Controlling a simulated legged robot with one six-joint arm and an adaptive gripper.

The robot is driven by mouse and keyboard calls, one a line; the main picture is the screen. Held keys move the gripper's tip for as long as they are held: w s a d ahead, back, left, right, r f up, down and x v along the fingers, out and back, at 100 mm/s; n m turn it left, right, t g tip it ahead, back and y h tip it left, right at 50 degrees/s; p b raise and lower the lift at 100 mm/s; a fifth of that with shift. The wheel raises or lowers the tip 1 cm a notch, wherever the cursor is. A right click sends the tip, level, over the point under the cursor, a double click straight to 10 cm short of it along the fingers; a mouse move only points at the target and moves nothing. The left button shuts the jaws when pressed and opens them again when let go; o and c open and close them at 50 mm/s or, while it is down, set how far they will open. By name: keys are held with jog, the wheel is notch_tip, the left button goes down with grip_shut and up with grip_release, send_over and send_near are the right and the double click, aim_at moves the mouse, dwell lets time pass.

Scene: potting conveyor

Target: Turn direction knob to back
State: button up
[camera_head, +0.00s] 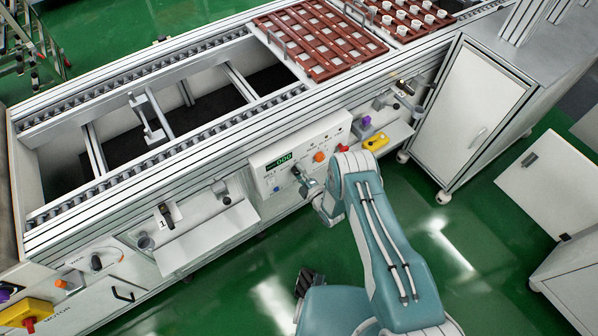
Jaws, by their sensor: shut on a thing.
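The white control panel (262,166) is on the front side of the conveyor, with a green digital display (284,160) and an orange knob (319,156). My gripper (299,174) is at the panel's face, just below the display. It is shut on what looks like the direction knob, which my fingers mostly hide. I cannot tell which way the knob points. The panel's lettering is too small to read.
Red-brown trays (322,72) sit on the conveyor, the right one with white pots (401,15). A yellow box (376,141) with a purple knob stands right of the panel. A white cabinet (478,85) is at the right.

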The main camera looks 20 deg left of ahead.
jog(key=shift+s+a+f, duration=0.15)
jog(key=o, duration=0.9)
jog(key=shift+o, duration=1.2)
jog(key=shift+a, duration=0.15)
jog(key=shift+d, duration=0.3)
jog(key=v, duration=1.1)
jog(key=shift+s+d, duration=0.2)
